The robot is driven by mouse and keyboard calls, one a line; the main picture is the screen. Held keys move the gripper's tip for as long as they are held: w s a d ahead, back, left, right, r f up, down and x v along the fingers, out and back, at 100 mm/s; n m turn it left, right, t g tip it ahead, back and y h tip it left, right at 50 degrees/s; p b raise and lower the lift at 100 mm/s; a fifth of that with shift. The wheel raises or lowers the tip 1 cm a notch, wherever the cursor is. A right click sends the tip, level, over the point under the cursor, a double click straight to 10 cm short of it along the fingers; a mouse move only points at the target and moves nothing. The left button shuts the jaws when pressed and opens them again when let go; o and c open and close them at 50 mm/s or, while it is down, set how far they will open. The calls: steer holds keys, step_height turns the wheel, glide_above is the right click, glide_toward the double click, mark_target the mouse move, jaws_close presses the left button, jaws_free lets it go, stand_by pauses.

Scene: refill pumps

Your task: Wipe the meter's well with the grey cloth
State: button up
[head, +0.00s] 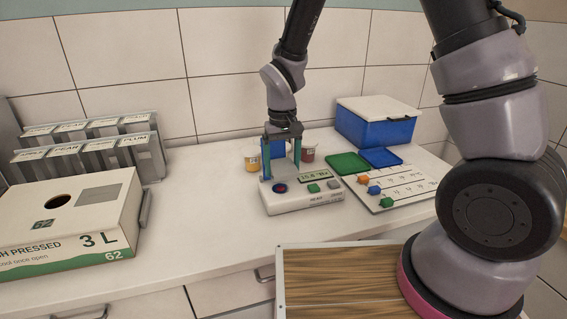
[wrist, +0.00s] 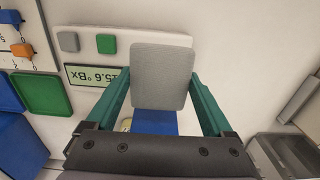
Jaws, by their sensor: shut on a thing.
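The white meter (head: 302,198) stands on the counter with its lit display (head: 315,176) and its green and grey buttons facing front. Its round well (head: 281,188) looks dark blue with red in it. My gripper (head: 282,170) points down with its teal fingers just above the well end of the meter. In the wrist view my gripper (wrist: 160,85) is shut on the grey cloth (wrist: 160,75), a rounded pad that spans the fingers. The cloth hides the well in that view. I cannot make out the cloth clearly in the head view, nor whether it touches the well.
Yellow (head: 252,160) and dark red (head: 307,155) cups stand behind the meter. A green tray (head: 348,163), a blue tray (head: 380,156) and a marked board (head: 400,190) are to its right. A blue box (head: 375,125) stands behind. A large carton (head: 70,225) is left.

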mark_target(283, 194)
steer(key=shift+f, duration=2.7)
steer(key=shift+f, duration=0.45)
steer(key=shift+s+d, duration=0.1)
steer(key=shift+s, duration=0.15)
steer(key=shift+s+d, duration=0.1)
steer(key=shift+s, duration=0.2)
steer(key=shift+w, duration=0.15)
steer(key=shift+w+a, duration=0.2)
steer(key=shift+w, duration=0.25)
steer(key=shift+s+d, duration=0.1)
steer(key=shift+s, duration=0.25)
